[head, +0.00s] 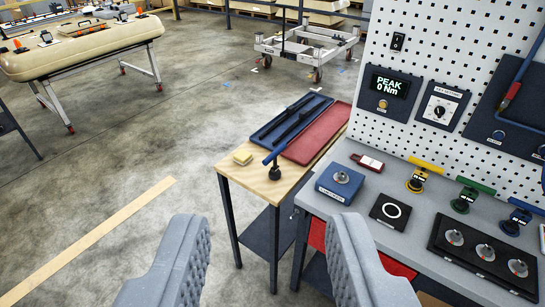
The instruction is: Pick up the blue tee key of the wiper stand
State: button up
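My gripper (267,228) is open and empty, with its two grey ribbed fingers wide apart at the bottom. A blue bar (274,156) on a short black stem and round base stands on the small wooden side table (250,178), ahead of the gap between my fingers and apart from them. Another blue tee-shaped handle (526,206) sits on a small stand at the right of the grey bench, beside similar green (476,186) and yellow (426,165) ones. I cannot tell which blue one belongs to the wiper stand.
Blue (290,120) and red (322,133) trays lie behind the blue bar, with a yellow block (243,157) to its left. The grey bench (345,207) holds a blue box (340,182) and black panels. A pegboard (440,60) rises behind.

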aim_at(274, 173)
jog(key=i, duration=1.8)
jog(key=z, duration=0.55)
